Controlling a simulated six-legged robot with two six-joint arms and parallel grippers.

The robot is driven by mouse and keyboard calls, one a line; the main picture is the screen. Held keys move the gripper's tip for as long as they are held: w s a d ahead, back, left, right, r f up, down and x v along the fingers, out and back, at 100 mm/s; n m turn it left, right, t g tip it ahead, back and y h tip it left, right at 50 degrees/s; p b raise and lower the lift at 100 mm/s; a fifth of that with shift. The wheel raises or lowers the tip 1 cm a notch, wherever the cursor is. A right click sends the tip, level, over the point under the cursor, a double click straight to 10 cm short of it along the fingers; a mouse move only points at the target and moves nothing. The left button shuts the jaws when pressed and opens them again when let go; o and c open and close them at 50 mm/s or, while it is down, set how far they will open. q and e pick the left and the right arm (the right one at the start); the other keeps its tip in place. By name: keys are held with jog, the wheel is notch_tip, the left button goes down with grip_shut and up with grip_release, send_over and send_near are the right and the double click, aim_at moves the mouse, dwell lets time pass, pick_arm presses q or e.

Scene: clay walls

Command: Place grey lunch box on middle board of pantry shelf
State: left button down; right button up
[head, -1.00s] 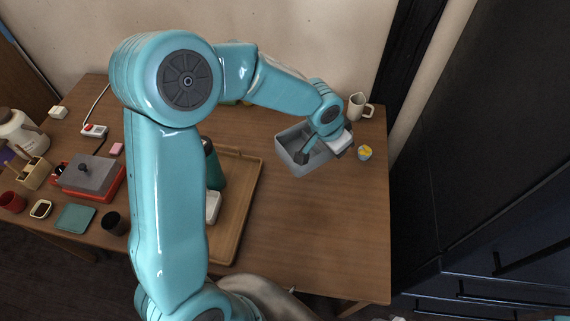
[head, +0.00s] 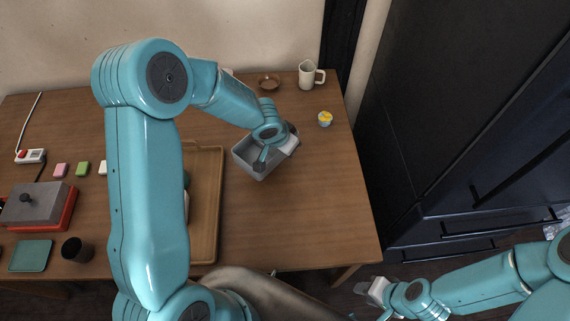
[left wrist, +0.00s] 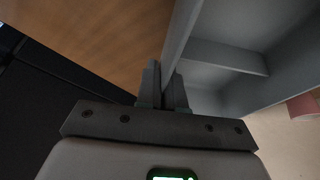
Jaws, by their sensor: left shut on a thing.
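The grey lunch box (head: 244,157) is an open box over the right part of the wooden table. In the left wrist view its inside shows a grey divider (left wrist: 225,55). My left gripper (head: 261,163) is shut on a wall of the box, and in the left wrist view its fingers (left wrist: 161,88) pinch that wall. I cannot tell how far the box is above the table. My right gripper (head: 374,290) is low at the right, beyond the table's front edge, and its jaws are too small to read. No pantry shelf board is recognisable.
A dark cabinet (head: 455,130) rises at the right. The table's front right (head: 300,220) is clear.

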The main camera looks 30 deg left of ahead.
pick_arm(q)
notch_tip(320, 180, down, 7)
jog(key=b, duration=0.3)
jog(key=shift+r, duration=0.3)
jog(key=shift+b, duration=0.3)
jog(key=c, duration=1.7)
grip_release()
jog(key=shift+f, duration=0.2)
jog(key=o, duration=0.4)
jog(key=shift+o, duration=0.2)
jog(key=shift+r, duration=0.1)
